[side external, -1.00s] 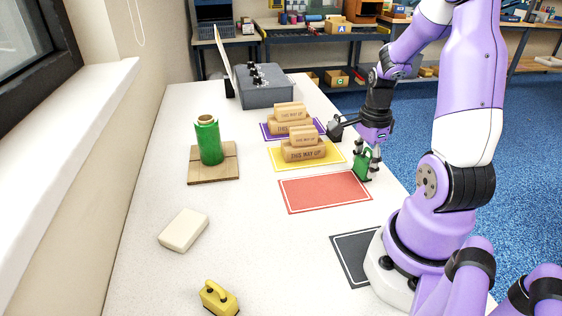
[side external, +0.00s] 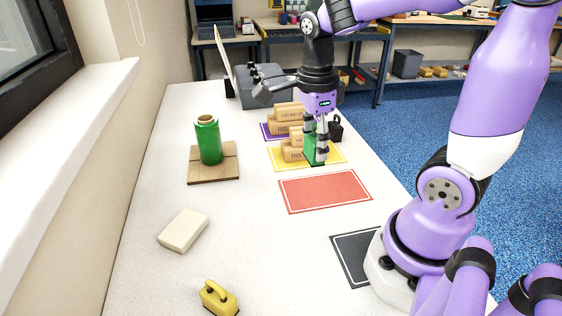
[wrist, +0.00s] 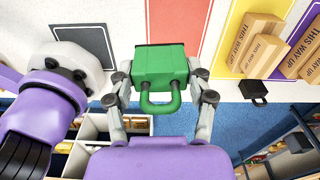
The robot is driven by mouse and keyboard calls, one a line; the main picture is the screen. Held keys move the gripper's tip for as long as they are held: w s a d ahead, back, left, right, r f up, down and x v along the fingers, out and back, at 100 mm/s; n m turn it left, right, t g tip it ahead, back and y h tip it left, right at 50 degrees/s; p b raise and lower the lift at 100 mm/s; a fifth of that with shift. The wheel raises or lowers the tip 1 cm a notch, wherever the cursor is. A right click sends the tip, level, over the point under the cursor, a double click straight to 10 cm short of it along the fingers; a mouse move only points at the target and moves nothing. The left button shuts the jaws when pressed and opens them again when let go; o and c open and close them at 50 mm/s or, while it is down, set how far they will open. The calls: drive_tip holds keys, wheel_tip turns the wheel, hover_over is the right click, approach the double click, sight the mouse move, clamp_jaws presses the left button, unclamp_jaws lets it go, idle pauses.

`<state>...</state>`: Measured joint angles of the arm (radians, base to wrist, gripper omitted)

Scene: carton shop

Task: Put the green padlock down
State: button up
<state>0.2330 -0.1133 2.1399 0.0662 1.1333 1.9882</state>
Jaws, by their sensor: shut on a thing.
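The green padlock (side external: 309,149) is in my gripper (side external: 317,151), with one finger on each side of it. In the side view it appears in front of the right part of the yellow mat (side external: 336,160), right of the stacked cartons (side external: 292,151). I cannot tell how high above the table it is. In the wrist view the padlock (wrist: 160,66) sits between the fingertips of my gripper (wrist: 160,82), its shackle toward the camera and the red mat (wrist: 176,18) behind it.
A black padlock (side external: 335,129) stands near the table's right edge. A purple mat (side external: 266,132) with cartons lies behind the yellow one. The red mat (side external: 325,191) and dark mat (side external: 352,255) are bare. A green roll (side external: 208,142), white block (side external: 183,230) and yellow padlock (side external: 218,298) stand left.

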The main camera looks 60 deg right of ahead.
drive_tip(key=w+a, duration=0.3)
drive_tip(key=a, duration=0.3)
drive_tip(key=shift+m+g+h, duration=0.3)
drive_tip(key=shift+m, duration=0.1)
drive_tip(key=d+f, duration=0.2)
drive_tip(key=d, duration=0.1)
drive_tip(key=w+d+f, duration=0.1)
drive_tip(key=d+f, duration=0.1)
drive_tip(key=d, duration=0.2)
drive_tip(key=d+f, duration=0.2)
drive_tip(key=d, duration=0.1)
drive_tip(key=shift+w+d+f, duration=0.35)
drive_tip(key=shift+w+f, duration=0.05)
drive_tip(key=shift+d+f, duration=0.15)
drive_tip(key=shift+f, duration=1.95)
drive_tip(key=o, duration=1.4)
drive_tip(key=shift+f, duration=0.1)
drive_tip(key=shift+o, duration=0.2)
